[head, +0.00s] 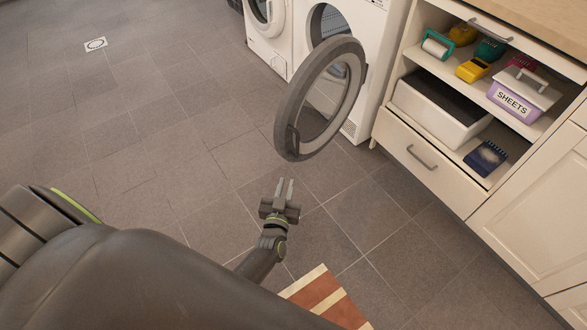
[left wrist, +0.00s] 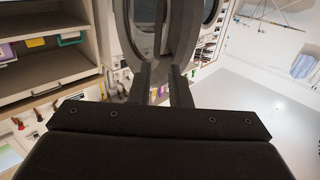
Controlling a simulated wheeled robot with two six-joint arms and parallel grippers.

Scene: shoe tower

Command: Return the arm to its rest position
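My left gripper (head: 284,190) is in the lower middle of the head view, over the grey tiled floor. Its two pale fingers are apart with nothing seen between them. In the left wrist view the dark fingers (left wrist: 161,85) also show a gap. The fingers point toward the open round door (head: 291,112) of a white washing machine. In the head view a gap of floor shows between fingertips and door. My right gripper is not in view.
The open door juts out from the washer (head: 370,85). A cream cabinet (head: 425,170) with open shelves, holding a purple "SHEETS" box (head: 515,98), stands at the right. A striped rug (head: 325,300) lies at the bottom. The floor at the left is clear.

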